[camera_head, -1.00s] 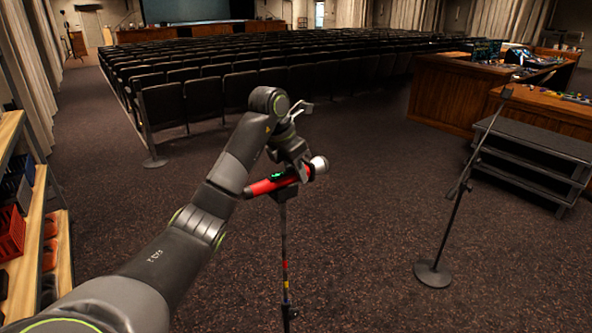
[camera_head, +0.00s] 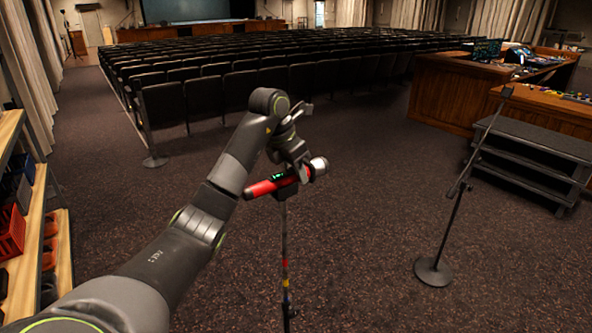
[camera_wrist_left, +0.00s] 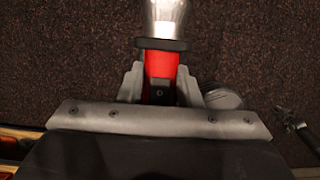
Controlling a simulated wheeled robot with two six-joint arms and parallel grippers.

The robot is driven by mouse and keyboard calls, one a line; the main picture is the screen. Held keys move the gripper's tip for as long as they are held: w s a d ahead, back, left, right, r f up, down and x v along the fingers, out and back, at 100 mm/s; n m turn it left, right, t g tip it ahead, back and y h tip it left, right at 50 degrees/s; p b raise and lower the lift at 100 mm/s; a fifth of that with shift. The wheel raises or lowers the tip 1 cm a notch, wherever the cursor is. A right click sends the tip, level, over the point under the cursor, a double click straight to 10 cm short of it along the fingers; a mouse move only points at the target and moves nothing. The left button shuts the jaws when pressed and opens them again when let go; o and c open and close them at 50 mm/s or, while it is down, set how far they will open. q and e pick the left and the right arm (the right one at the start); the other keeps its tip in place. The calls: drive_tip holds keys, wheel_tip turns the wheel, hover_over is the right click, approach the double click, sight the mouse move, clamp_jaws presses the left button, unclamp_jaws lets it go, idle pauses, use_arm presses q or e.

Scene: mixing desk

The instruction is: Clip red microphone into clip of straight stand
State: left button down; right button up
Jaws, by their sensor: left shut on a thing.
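The red microphone (camera_head: 262,187) lies nearly level at the top of the straight stand (camera_head: 285,245), its silver head pointing right. My left gripper (camera_head: 304,174) is shut on the microphone near its head. The wrist view also shows the red body (camera_wrist_left: 160,66) between the two fingers (camera_wrist_left: 159,86), with the silver head beyond them. The stand's pole rises to just under the microphone's body. The clip is mostly hidden by the microphone and gripper, so I cannot tell whether the microphone sits in it. My right gripper is out of view.
A second stand with a tilted boom (camera_head: 462,185) and round base stands to the right. Dark steps (camera_head: 530,155) and a wooden desk (camera_head: 440,95) are behind it. A shelf (camera_head: 45,230) stands at the left. Seat rows fill the back; carpet around the straight stand is clear.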

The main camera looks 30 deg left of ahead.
use_arm(q)
drive_tip(key=shift+f, duration=0.45)
idle(0.4)
drive_tip(key=c, duration=0.6)
unclamp_jaws()
drive_tip(key=shift+o, duration=0.2)
drive_tip(key=shift+r, duration=0.15)
drive_tip(key=shift+r+p, duration=2.2)
drive_tip(key=shift+r, duration=1.2)
drive_tip(key=shift+f, duration=0.1)
